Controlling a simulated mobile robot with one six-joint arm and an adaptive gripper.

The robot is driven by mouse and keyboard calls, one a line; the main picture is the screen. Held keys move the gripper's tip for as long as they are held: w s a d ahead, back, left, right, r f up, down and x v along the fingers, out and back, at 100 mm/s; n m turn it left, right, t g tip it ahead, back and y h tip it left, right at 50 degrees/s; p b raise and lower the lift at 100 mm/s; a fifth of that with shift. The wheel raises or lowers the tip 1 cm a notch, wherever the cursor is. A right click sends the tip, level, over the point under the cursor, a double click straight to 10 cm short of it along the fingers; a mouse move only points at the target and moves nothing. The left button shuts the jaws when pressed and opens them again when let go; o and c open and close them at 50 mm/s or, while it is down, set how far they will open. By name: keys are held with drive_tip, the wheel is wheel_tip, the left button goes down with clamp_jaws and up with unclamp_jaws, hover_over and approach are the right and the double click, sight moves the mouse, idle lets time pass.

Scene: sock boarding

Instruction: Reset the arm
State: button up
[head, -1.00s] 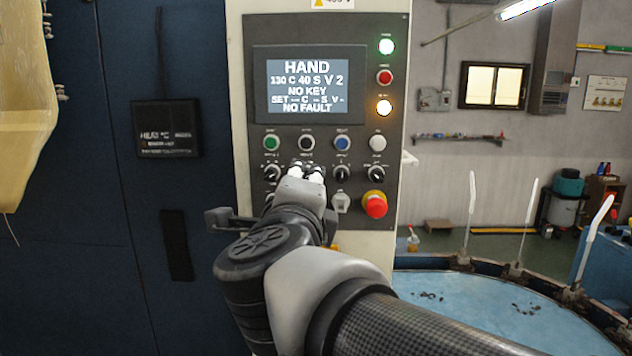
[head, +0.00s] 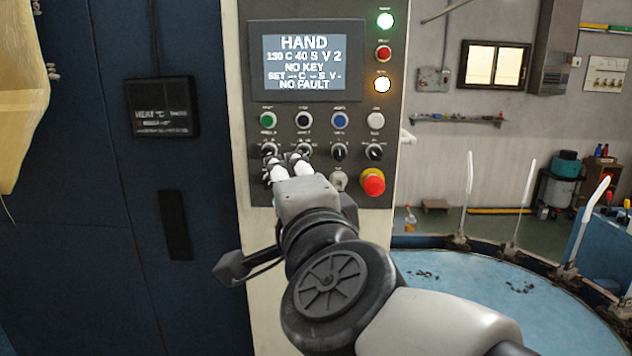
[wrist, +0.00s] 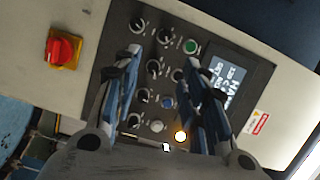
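A control panel (head: 265,185) fills the upper middle of the head view. Its screen (head: 305,62) reads HAND, 130 C 40 S V 2, NO KEY and NO FAULT. My gripper (head: 286,166) is in front of the panel's lower knobs, at lower left, and partly hides them. In the wrist view my gripper (wrist: 164,62) is open and empty, with its two fingers apart. Knobs and the blue button (wrist: 168,102) show between the fingers. The green button (wrist: 190,46) is beyond the right fingertip. I cannot tell whether the fingers touch the panel.
The red emergency stop (head: 373,182) is on the panel's lower right, close to my gripper. A dark blue cabinet (head: 100,260) stands to the left. A round pale blue table (head: 490,300) with upright white boards is at the right. The green lamp (head: 385,20) is lit.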

drive_tip(key=s+d+f+n+g+h, duration=0.1)
drive_tip(key=s+d+f+n+g, duration=0.3)
drive_tip(key=f, duration=0.5)
drive_tip(key=s+d+f+n+g+h, duration=0.2)
drive_tip(key=s+d+f+n+g, duration=0.2)
drive_tip(key=s+d+f, duration=0.4)
drive_tip(key=s+d+f+n+g+h, duration=0.1)
drive_tip(key=s+d+f+n+g, duration=0.3)
drive_tip(key=s+f, duration=0.5)
wheel_tip(320, 180, down, 2)
drive_tip(key=shift+d+n+g+h, duration=0.3)
drive_tip(key=shift+d+n, duration=0.4)
drive_tip(key=shift+d, duration=0.35)
drive_tip(key=shift+w, duration=0.1)
